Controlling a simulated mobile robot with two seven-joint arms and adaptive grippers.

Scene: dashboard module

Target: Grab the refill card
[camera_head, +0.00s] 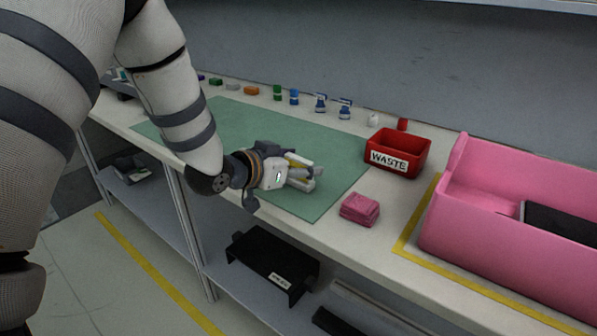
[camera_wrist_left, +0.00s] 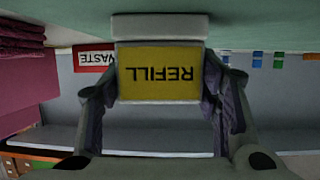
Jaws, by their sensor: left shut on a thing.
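The refill card (camera_wrist_left: 160,78) is yellow with dark letters that read REFILL, upside down in the left wrist view. A pale strip runs along its edge on the mat side. My left gripper (camera_head: 303,172) is low over the green mat (camera_head: 235,120). Its fingers are shut on the card, one on each side of it, as the left wrist view shows. In the head view only a little yellow shows between the fingers; the rest of the card is hidden. My right gripper is in neither view.
A red WASTE bin (camera_head: 412,146) stands right of the mat, with a folded pink stack (camera_head: 360,209) in front of it. A large pink module (camera_head: 480,228) fills the right end. Several small coloured items line the back edge.

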